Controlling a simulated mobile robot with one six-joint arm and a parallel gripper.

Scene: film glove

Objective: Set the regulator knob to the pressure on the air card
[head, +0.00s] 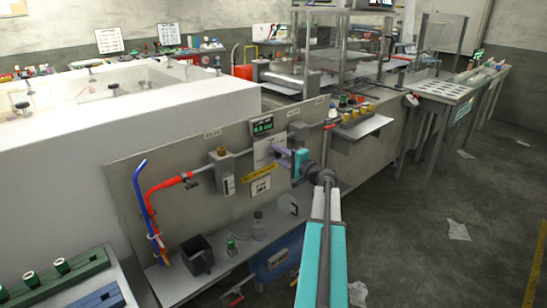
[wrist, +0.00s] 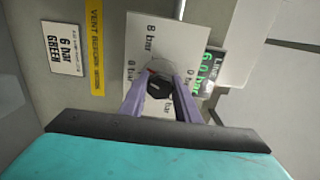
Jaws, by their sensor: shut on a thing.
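The regulator knob (wrist: 160,86) is dark with a red mark on its upper left in the wrist view. It sits on a white dial plate (wrist: 168,35) with bar figures, "8 bar" among them; others are partly hidden. My gripper (wrist: 162,84) is shut on the knob, one purple finger on each side. In the head view my gripper (head: 285,157) reaches the panel and hides the knob. The air card (wrist: 73,47) reads "6 bar GREEN" and also shows in the head view (head: 260,187). The line display (wrist: 208,72) appears to read 6.0 bar in green.
A yellow vent label (wrist: 97,45) lies between card and dial plate. Left of the dial on the panel are a red pipe (head: 166,184) and a grey valve box (head: 222,172). A shelf (head: 222,266) below holds a black bin (head: 196,254) and small bottles.

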